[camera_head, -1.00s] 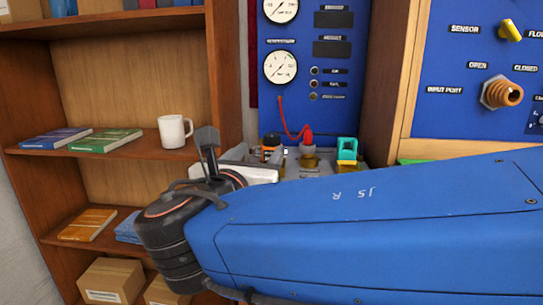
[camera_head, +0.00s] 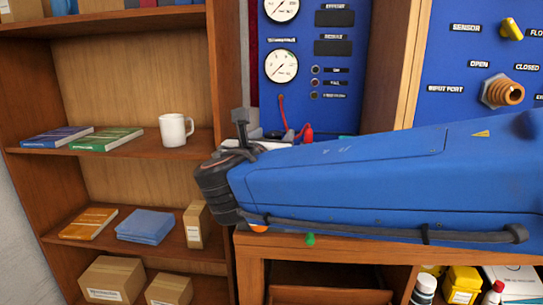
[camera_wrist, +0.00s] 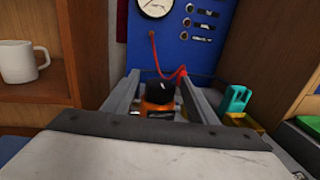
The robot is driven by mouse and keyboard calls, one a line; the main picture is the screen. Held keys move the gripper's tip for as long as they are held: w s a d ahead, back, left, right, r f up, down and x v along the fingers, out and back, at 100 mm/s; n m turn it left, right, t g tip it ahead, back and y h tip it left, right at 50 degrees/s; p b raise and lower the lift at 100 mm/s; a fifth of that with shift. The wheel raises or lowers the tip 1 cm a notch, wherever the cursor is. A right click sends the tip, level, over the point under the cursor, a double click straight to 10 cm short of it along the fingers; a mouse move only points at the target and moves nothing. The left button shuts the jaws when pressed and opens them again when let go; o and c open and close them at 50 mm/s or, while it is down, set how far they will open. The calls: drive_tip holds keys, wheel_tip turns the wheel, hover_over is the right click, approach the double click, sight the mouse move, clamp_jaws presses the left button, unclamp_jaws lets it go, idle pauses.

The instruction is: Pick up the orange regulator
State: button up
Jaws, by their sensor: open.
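The orange regulator (camera_wrist: 158,105) with a black knob on top stands upright in the wrist view. It appears between the two grey fingers of my gripper (camera_wrist: 160,80), which is open. A gap shows on each side of it, and its lower part is hidden behind the gripper body. I cannot tell how deep it sits between the fingers. In the head view my blue arm hides the regulator and most of the gripper.
A teal-topped regulator (camera_wrist: 236,100) stands to the right, and a red cap and hose (camera_wrist: 180,75) are just behind. The blue gauge panel (camera_head: 345,80) rises at the back. A shelf with a white mug (camera_head: 175,130) is at left.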

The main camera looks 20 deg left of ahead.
drive_tip(key=w, duration=0.4)
drive_tip(key=shift+a, duration=0.15)
drive_tip(key=c, duration=1.3)
clamp_jaws()
drive_tip(key=shift+r, duration=0.2)
